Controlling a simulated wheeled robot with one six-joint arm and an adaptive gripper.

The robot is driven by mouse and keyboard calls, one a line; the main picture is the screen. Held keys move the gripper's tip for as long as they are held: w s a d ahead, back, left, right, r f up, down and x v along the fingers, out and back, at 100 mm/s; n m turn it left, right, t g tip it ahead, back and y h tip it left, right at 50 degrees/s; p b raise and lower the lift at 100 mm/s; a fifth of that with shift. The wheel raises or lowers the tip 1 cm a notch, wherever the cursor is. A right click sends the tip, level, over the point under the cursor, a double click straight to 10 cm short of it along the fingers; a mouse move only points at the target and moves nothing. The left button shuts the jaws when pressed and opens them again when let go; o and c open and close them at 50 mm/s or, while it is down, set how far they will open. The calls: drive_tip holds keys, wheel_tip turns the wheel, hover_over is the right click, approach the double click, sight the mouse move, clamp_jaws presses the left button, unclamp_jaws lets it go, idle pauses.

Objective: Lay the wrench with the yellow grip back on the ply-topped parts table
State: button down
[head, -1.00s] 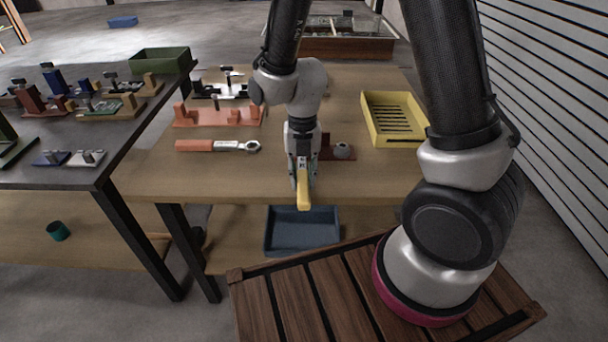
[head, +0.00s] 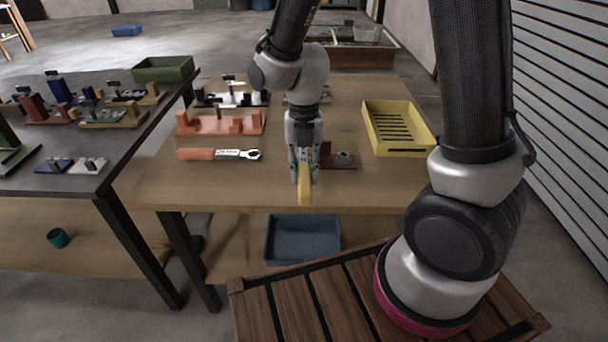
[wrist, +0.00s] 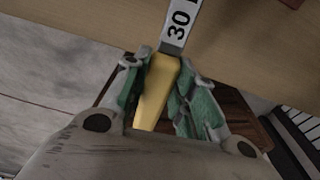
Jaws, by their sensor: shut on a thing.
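My gripper (head: 304,172) is shut on the wrench with the yellow grip (head: 305,188). The yellow grip points toward me, near the front edge of the ply-topped parts table (head: 350,190). In the wrist view the yellow grip (wrist: 158,92) sits between the green-padded fingers (wrist: 160,80), and its metal shank (wrist: 180,25), marked "30", reaches out over the tabletop. The wrench's far end is hidden in the head view. I cannot tell whether the wrench touches the table.
An orange-handled wrench (head: 218,154) lies on the table to the left. An orange fixture (head: 220,124) stands behind it. A small brown block fixture (head: 340,158) is close to the right of my gripper. A yellow tray (head: 398,150) is further right. A blue bin (head: 302,240) sits below.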

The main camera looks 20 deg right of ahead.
drive_tip(key=shift+r, duration=0.4)
